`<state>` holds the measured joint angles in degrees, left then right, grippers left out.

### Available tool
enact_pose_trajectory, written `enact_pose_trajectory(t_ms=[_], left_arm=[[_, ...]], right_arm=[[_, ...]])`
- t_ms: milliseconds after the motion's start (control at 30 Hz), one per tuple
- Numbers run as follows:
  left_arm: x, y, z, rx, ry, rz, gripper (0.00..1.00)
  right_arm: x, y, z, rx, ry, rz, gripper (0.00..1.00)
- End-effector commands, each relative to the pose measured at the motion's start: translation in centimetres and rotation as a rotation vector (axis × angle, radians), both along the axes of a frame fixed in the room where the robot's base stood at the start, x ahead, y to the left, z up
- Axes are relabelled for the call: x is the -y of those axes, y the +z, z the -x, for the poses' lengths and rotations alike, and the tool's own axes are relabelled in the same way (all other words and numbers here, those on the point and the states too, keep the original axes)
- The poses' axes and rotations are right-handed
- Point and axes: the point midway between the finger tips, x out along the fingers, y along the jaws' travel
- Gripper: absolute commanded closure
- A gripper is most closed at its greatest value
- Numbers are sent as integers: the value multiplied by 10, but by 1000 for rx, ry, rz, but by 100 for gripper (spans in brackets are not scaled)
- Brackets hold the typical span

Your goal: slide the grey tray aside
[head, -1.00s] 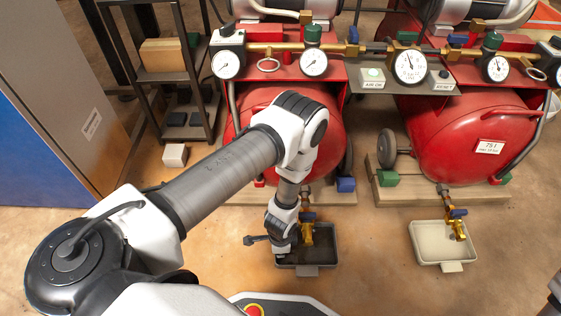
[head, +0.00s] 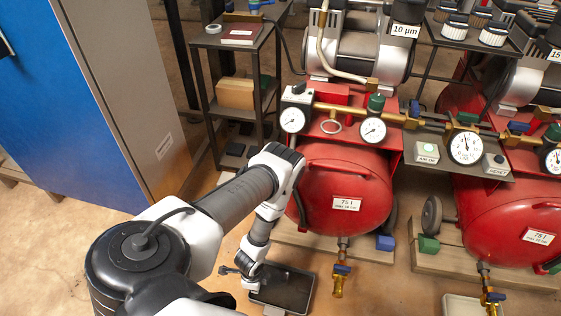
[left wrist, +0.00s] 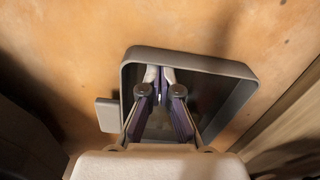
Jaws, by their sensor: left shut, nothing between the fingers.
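The grey tray (head: 312,290) lies on the floor in front of the left red compressor, to the left of that compressor's brass drain valve (head: 339,281). In the left wrist view the tray (left wrist: 240,103) shows its raised rim and a small tab at the left. My left gripper (head: 250,284) is at the tray's left side in the head view. In the left wrist view its fingers (left wrist: 160,74) are shut and empty. They reach inside the tray close to one wall; I cannot tell whether they touch it. My right gripper is out of view.
A pale tray (head: 462,306) sits under the right compressor's valve (head: 490,297). A wooden skid (head: 330,244) lies behind the grey tray. A dark shelf (head: 236,75) and a blue and grey cabinet (head: 95,100) stand left. The floor left of the tray is bare.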

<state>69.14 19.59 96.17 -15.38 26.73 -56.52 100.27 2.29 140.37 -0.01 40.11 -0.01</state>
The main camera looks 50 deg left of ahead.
Motion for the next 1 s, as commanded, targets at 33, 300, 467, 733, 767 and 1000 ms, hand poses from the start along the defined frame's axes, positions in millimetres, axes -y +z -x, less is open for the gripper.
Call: enact_pose_trajectory(t_ms=[33,300,467,733,767,1000], left_arm=[[-13,4,10,-2,5,-3,100],[-47,0,37,0,1,0,100],[-49,-1,38,0,0,0,100],[-48,3,37,0,0,0,100],[-48,5,37,0,0,0,100],[-44,50,27,1,1,0,100]], right_arm=[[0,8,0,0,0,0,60],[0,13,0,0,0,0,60],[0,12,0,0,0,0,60],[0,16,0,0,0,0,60],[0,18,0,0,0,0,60],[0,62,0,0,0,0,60]])
